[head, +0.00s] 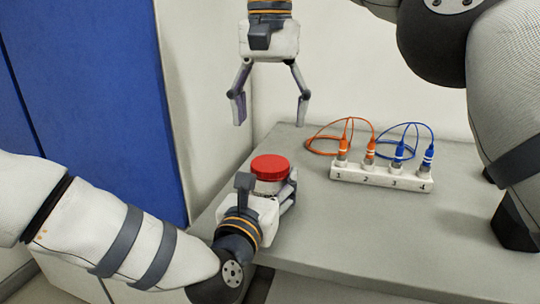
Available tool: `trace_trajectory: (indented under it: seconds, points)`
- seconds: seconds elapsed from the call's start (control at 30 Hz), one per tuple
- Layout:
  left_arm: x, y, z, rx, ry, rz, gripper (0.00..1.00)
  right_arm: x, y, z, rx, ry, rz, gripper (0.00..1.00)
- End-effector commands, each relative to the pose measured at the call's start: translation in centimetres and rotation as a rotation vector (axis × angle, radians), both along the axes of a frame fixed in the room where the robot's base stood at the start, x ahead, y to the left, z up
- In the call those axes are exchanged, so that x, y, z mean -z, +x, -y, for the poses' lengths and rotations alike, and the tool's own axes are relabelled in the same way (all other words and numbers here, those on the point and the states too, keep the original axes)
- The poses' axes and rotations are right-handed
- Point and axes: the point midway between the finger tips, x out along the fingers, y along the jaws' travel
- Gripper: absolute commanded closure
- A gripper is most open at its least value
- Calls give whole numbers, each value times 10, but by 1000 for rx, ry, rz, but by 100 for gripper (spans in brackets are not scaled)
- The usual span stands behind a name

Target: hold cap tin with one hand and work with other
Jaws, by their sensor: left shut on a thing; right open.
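The cap tin (270,168) has a bright red lid and a pale body below it. It stands near the left part of the grey bench top. My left gripper (277,192) is shut on the tin's body from the front, and its fingers partly hide the tin. The red lid is on top and uncovered. My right gripper (270,110) hangs above and behind the tin, fingers pointing down. It is open and empty, with a clear gap between its fingertips and the lid.
A white block (380,178) numbered 1 to 4 stands right of the tin. It holds plugs with an orange cable (318,137) and a blue cable (390,132). The grey bench (400,235) is clear in front of it. A blue panel (95,90) is at left.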

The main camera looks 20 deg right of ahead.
Motion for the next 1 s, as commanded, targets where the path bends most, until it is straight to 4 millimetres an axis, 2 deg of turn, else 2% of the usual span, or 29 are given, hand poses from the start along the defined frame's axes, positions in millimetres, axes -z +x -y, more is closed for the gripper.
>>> trace_trajectory:
  seconds: [0.1, 0.2, 0.33, 0.47, 0.8, 1.0]
  points:
    - [0, 0, 0, 0, 1, -1, 100, 0, 0, 0, 342, -1, 0, 26]
    - [0, 0, 0, 0, 1, -1, 100, 0, 0, 0, 609, -1, 0, 26]
    - [0, 0, 0, 0, 1, -1, 100, 0, 0, 0, 827, -1, 1, 26]
    - [1, 0, 0, 0, 1, -1, 100, 7, 1, 1, 897, -2, -1, 26]
    - [1, 0, 0, 0, 1, -1, 100, 67, 0, 1, 897, -1, -3, 26]
    - [1, 0, 0, 0, 1, -1, 100, 80, 1, 1, 896, 1, 0, 26]
